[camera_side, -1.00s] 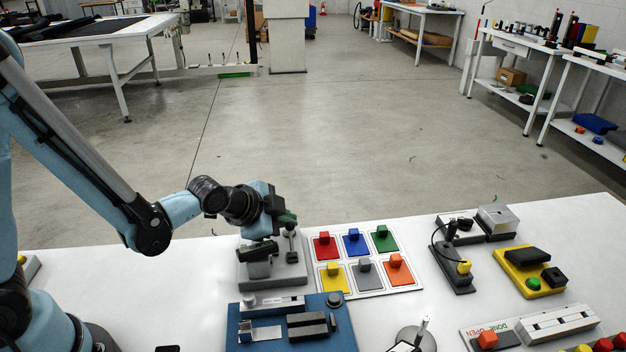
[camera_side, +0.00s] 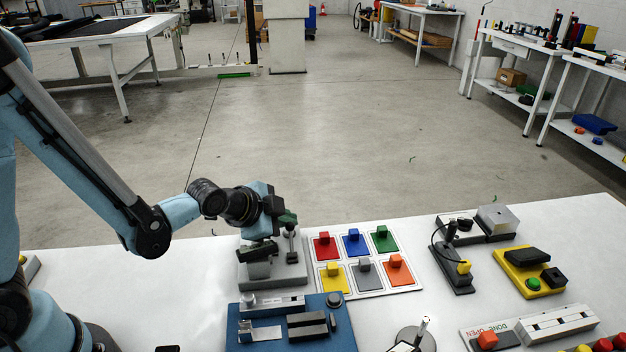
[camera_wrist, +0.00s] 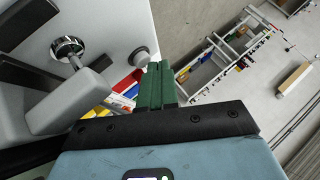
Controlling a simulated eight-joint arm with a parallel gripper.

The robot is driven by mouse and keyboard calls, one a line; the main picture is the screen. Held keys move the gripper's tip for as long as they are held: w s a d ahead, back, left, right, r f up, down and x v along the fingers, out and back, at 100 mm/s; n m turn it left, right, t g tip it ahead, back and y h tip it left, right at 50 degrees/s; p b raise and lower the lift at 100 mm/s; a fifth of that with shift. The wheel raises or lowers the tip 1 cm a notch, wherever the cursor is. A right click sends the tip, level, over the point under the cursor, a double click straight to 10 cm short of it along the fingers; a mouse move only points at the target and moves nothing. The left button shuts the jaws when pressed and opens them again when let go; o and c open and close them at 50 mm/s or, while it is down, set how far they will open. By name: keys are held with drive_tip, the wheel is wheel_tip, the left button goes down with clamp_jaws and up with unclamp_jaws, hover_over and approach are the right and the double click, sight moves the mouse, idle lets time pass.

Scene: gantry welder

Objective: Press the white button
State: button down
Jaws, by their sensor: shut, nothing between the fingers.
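My gripper (camera_side: 287,217) is over the light-grey lever device (camera_side: 293,272) in the side view, near the top of its upright lever (camera_side: 290,243). Its green fingers (camera_wrist: 157,68) show in the wrist view, closed together with nothing between them. A short round whitish-grey button (camera_wrist: 140,57) stands on a light-grey surface in the wrist view, beside the fingertips and to their left. I cannot tell whether they touch. In the side view I cannot make out a white button for certain; my gripper covers part of the device.
A panel with several coloured blocks (camera_side: 353,247) stands right of the device. A black joystick box (camera_side: 455,275) and a yellow box (camera_side: 522,288) stand further right. Bare white table lies between them.

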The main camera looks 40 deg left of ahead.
drive_tip(key=shift+s+d+f, duration=0.3)
drive_tip(key=shift+f, duration=0.1)
drive_tip(key=shift+s+d+r+g, duration=0.2)
drive_tip(key=shift+s+r+g, duration=0.15)
drive_tip(key=shift+r, duration=0.35)
drive_tip(key=shift+w+a+r, duration=0.15)
drive_tip(key=shift+r, duration=2.35)
drive_tip(key=s+a+r+n+g, duration=0.1)
drive_tip(key=s+a+r+n, duration=0.1)
drive_tip(key=s+n, duration=0.3)
drive_tip(key=s+a+r+n+y, duration=0.1)
drive_tip(key=s+a+r+n, duration=0.1)
drive_tip(key=s+a+n, duration=0.2)
drive_tip(key=s+n, duration=0.1)
drive_tip(key=s, duration=0.2)
drive_tip(key=shift+s+a+r+n+g+y, duration=0.15)
drive_tip(key=shift+a+r+n+g+y, duration=0.15)
drive_tip(key=shift+a+g, duration=0.05)
